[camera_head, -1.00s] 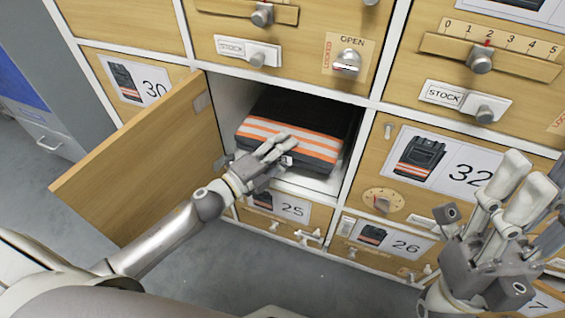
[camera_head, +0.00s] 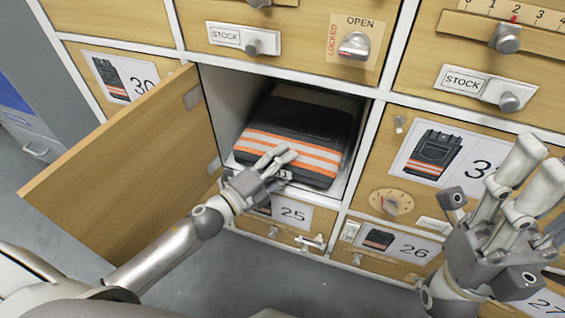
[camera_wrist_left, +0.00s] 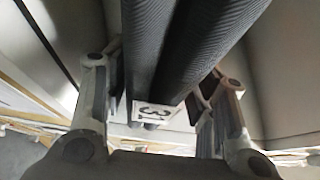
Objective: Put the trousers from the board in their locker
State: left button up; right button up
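The folded black trousers (camera_head: 310,118) with orange and white bands lie in the open locker (camera_head: 232,100), banded edge toward the front. My left gripper (camera_head: 277,165) is at their front edge. In the left wrist view its two fingers (camera_wrist_left: 160,115) stand on either side of the dark folded layers (camera_wrist_left: 190,45), with a gap showing at the left finger; contact at the right finger is unclear. A small white number tag (camera_wrist_left: 152,112) hangs there, apparently upside down. My right gripper (camera_head: 500,200) is open and empty in front of the lockers at right. The board is not in view.
The locker's wooden door (camera_head: 130,165) stands open to the left. Closed lockers surround it, with picture cards 30 (camera_head: 118,78), 25 (camera_head: 290,212) and 26 (camera_head: 390,242). Latches and knobs (camera_head: 355,45) stick out from the fronts. Grey floor (camera_head: 255,275) is free below.

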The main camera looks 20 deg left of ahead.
pick_arm(q)
jog(key=shift+o, duration=0.9)
